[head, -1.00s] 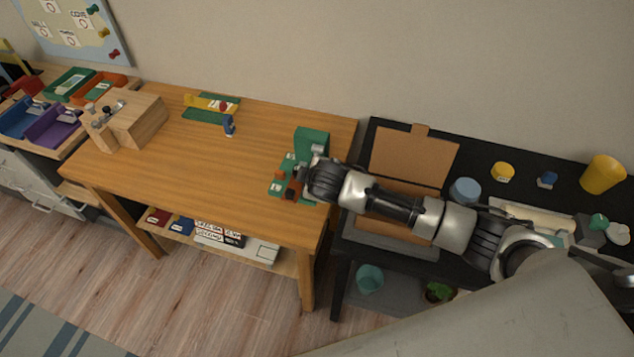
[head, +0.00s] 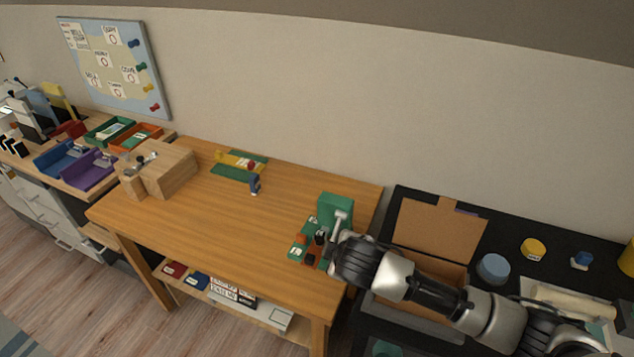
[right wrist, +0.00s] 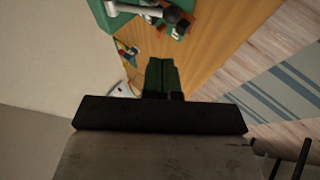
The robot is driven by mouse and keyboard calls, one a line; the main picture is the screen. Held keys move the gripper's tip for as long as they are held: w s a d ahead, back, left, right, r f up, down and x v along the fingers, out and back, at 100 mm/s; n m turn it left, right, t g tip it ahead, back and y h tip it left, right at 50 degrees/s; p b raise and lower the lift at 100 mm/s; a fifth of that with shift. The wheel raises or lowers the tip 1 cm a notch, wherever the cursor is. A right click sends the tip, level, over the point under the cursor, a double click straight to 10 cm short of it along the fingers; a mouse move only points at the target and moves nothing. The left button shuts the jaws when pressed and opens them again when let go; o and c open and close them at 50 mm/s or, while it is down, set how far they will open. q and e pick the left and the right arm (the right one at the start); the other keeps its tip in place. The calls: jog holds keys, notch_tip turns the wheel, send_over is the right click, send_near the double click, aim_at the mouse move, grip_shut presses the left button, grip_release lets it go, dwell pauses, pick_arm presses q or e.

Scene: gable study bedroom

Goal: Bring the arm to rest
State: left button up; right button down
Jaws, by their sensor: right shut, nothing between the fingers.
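My right arm comes in from the lower right in the head view. Its gripper (head: 328,243) is beside the green stand (head: 334,209) at the right end of the wooden table (head: 219,233). In the right wrist view the gripper's dark fingers (right wrist: 161,78) are together with nothing between them. The green stand (right wrist: 124,12) shows at the top of that view, with a grey metal piece (right wrist: 168,12) by it. In the head view the arm partly hides the stand's base and the table's right edge. My left gripper is not in view.
A black table (head: 520,225) stands to the right, with an open cardboard box (head: 437,233), a blue round lid (head: 493,268) and a yellow tub (head: 533,248). A wooden block (head: 170,168) and a green-yellow piece (head: 240,165) stand on the wooden table. The middle of that table is clear.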

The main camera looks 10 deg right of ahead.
jog(key=s+a+f+m+g+y, duration=0.2)
jog(key=s+a+m, duration=0.1)
jog(key=s, duration=0.7)
jog(key=s+d+m+g+h, duration=0.1)
jog(key=s+d+m, duration=0.3)
jog(key=s, duration=0.4)
jog(key=s+d+m+g, duration=0.25)
jog(key=s+d, duration=0.25)
jog(key=s, duration=0.3)
notch_tip(320, 180, down, 28)
jog(key=s, duration=0.2)
jog(key=s+d+f+g, duration=0.2)
jog(key=s+f, duration=1.2)
jog(key=s, duration=0.2)
jog(key=shift+d+f+h+b, duration=0.35)
jog(key=shift+f+h, duration=0.05)
